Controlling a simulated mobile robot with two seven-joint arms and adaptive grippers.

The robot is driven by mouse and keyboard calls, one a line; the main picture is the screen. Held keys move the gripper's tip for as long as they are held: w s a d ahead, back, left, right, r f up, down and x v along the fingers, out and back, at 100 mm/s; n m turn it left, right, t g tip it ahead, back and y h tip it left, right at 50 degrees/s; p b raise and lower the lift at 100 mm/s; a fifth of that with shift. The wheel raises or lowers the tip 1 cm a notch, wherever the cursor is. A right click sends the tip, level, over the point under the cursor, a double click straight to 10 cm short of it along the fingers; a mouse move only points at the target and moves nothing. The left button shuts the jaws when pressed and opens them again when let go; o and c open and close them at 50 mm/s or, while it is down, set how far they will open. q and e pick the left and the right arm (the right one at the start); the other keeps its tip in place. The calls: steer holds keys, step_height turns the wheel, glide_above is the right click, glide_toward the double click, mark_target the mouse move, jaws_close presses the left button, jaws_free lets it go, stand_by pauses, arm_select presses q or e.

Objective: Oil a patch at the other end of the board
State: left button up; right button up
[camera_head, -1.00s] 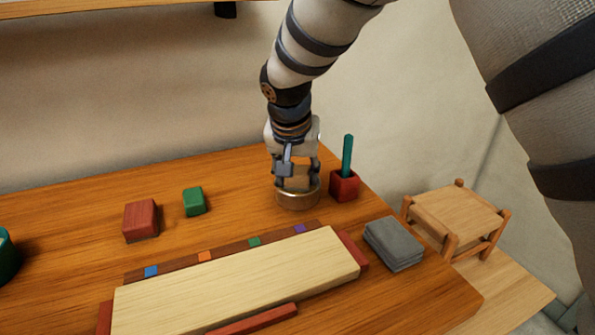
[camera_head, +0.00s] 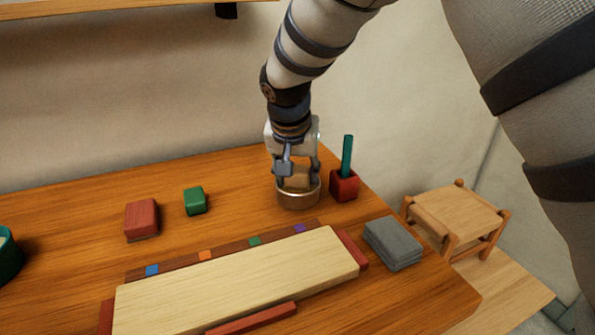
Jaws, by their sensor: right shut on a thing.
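A pale wooden board (camera_head: 235,280) lies in the front middle of the table between dark red strips. Blue, orange, green and purple squares mark the brown strip (camera_head: 180,263) along its far edge. A round metal dish (camera_head: 298,197) stands behind the board's right end. My right gripper (camera_head: 297,174) points down at the dish, shut on a tan block (camera_head: 297,183). The block's lower part is hidden by the dish rim, so I cannot tell how deep it sits. No oiled patch shows clearly on the board. My left gripper is out of view.
A red cup (camera_head: 344,186) with a teal stick stands right of the dish. A grey cloth stack (camera_head: 393,244) lies near the right edge. Red (camera_head: 142,219) and green (camera_head: 195,201) blocks sit at the back left. A wooden stool (camera_head: 455,218) stands beyond the table.

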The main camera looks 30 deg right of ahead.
mark_target(298, 169)
steer(key=shift+r, duration=3.4)
